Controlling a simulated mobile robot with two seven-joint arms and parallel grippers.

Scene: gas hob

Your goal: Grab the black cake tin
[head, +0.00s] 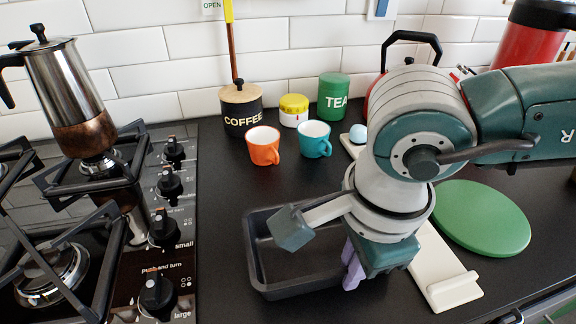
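The black cake tin (272,258) is a rectangular, open, empty-looking loaf tin on the dark worktop, just right of the hob. My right gripper (352,272) is low at the tin's right side, pointing down. Its purple fingers show beside or over the right wall, and its wrist and body hide the tin's back right part. I cannot tell whether the fingers are apart or closed on the wall. My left gripper is not in view.
The gas hob (100,230) with a moka pot (68,90) is on the left. Orange (263,148) and teal (314,140) mugs stand behind the tin. A white board (448,278) and green round board (482,218) lie to the right. Canisters line the wall.

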